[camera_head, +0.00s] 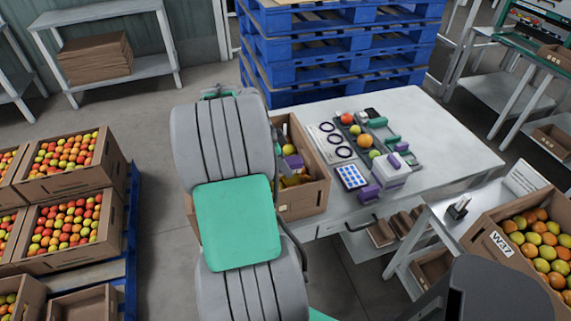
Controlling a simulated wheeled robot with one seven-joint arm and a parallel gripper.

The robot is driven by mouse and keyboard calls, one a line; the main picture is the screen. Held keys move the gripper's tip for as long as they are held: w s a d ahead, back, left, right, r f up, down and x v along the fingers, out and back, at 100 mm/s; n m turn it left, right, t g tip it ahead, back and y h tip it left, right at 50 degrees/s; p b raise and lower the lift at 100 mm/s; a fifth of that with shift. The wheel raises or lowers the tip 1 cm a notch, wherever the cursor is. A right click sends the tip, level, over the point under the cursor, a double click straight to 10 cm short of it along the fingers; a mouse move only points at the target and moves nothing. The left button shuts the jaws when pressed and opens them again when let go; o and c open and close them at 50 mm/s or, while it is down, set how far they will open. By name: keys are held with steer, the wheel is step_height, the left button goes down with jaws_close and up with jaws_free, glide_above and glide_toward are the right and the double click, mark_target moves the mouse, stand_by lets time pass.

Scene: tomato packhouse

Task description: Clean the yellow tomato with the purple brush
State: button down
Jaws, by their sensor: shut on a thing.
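Several tomatoes stand on the tray area of the white table: a red one (347,118), an orange one (364,140) and a small yellow-green one (374,154). A yellowish one (354,129) lies between the red and orange ones. Purple pieces show beside a white block (391,175); I cannot tell whether either is the brush. Another purple piece (293,161) shows over the open cardboard box (303,198), just right of my arm, with yellow things below it. My large grey arm with a teal cover fills the middle and hides part of the box. I cannot make out my gripper.
The white table (450,150) has free room at its right. Black rings and a blue-dotted card (351,177) lie on it. Blue pallets (340,50) are stacked behind. Tomato crates stand left (70,190) and lower right (490,245). A side stand (440,225) is near.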

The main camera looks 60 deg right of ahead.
mark_target(300, 158)
steer(key=shift+s+d, duration=1.4)
steer(key=shift+s, duration=0.2)
steer(key=shift+s+d+r+p, duration=0.15)
steer(key=shift+r+p, duration=0.75)
steer(key=shift+r, duration=0.9)
steer(key=shift+r+p, duration=0.75)
steer(key=shift+r, duration=0.45)
